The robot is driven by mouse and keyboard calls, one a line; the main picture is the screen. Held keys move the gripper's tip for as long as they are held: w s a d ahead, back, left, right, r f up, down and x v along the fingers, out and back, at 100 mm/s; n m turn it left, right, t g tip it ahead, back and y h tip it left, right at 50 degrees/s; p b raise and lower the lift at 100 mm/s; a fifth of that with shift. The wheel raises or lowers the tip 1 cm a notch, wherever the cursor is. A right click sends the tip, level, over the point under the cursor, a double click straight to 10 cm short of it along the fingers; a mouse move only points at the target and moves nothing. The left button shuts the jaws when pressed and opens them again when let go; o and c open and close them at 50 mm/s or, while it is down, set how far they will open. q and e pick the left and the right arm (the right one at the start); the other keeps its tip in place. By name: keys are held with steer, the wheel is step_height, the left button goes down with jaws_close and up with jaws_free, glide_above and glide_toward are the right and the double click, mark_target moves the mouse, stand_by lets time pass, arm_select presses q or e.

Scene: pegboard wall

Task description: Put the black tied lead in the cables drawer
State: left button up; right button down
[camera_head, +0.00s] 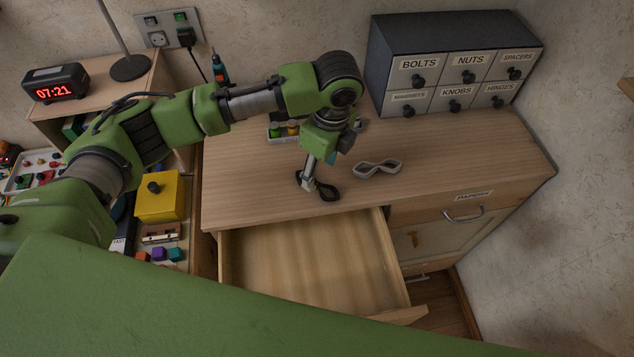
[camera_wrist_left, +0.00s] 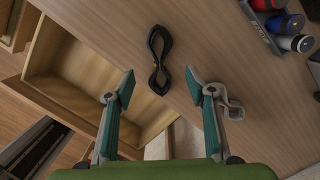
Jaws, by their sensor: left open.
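The black tied lead (camera_head: 328,192) lies on the wooden desktop behind the open drawer. In the left wrist view the lead (camera_wrist_left: 157,62) is a figure-eight bundle with a small yellow tie at its middle. My left gripper (camera_head: 309,184) points down at the lead and partly hides it in the head view. In the wrist view my left gripper (camera_wrist_left: 159,87) is open, with nothing between its fingers and the lead beyond the fingertips. A drawer (camera_head: 300,262) is pulled open below the desktop; its visible inside is empty. It also shows in the wrist view (camera_wrist_left: 70,95). Its label is not visible. My right gripper is not in view.
A grey-white tied lead (camera_head: 377,168) lies right of the black one. A dark cabinet (camera_head: 440,28) with small labelled drawers stands at the back right. A closed drawer (camera_head: 465,207) is at the right.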

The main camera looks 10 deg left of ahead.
mark_target(317, 183)
arm_select(q)
steer(key=f, duration=0.2)
steer(key=f+p, duration=0.1)
steer(key=shift+a+f, duration=0.2)
steer(key=shift+f, duration=0.7)
steer(key=c, duration=1.3)
